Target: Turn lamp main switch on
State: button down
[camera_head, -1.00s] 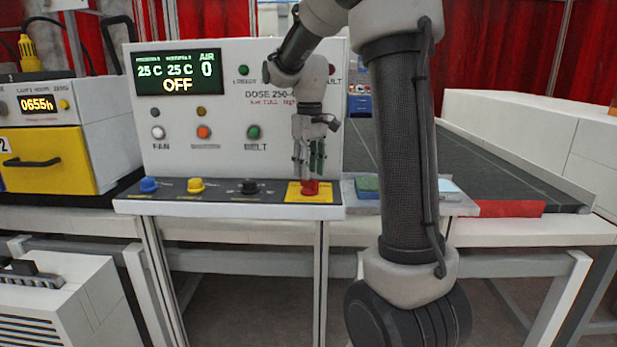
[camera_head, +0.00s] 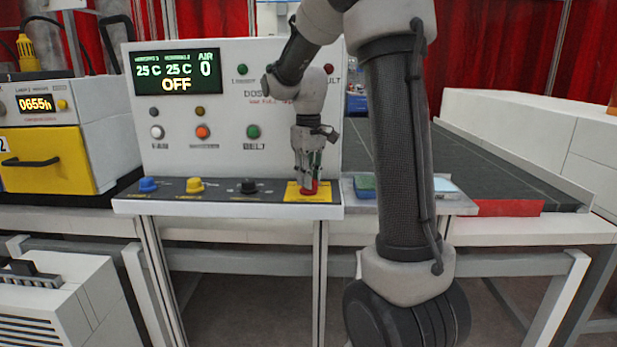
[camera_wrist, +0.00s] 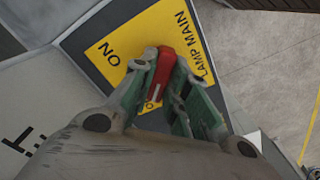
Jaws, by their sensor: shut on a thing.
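The lamp main switch (camera_head: 308,188) is a red knob on a yellow plate at the right end of the panel's front ledge. In the wrist view the red knob (camera_wrist: 163,72) sits on the yellow plate (camera_wrist: 112,52), which reads "ON" and "LAMP MAIN". My gripper (camera_head: 308,182) points down over the knob, and its green-padded fingers are shut on it, one on each side. In the wrist view my gripper (camera_wrist: 165,95) partly hides the plate's lower lettering. The display (camera_head: 178,72) reads "OFF".
A black knob (camera_head: 248,186), a yellow knob (camera_head: 195,185) and a blue knob (camera_head: 148,185) stand left on the same ledge. The upright white panel (camera_head: 225,150) is close behind my gripper. A dark conveyor belt (camera_head: 470,170) lies to the right.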

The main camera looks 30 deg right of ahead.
jog(key=shift+m, duration=0.3)
jog(key=m, duration=0.3)
jog(key=shift+m, duration=0.3)
jog(key=m, duration=0.4)
jog(key=shift+m, duration=0.3)
jog(key=m, duration=0.4)
jog(key=shift+m, duration=2.5)
jog(key=c, duration=1.4)
grip_release()
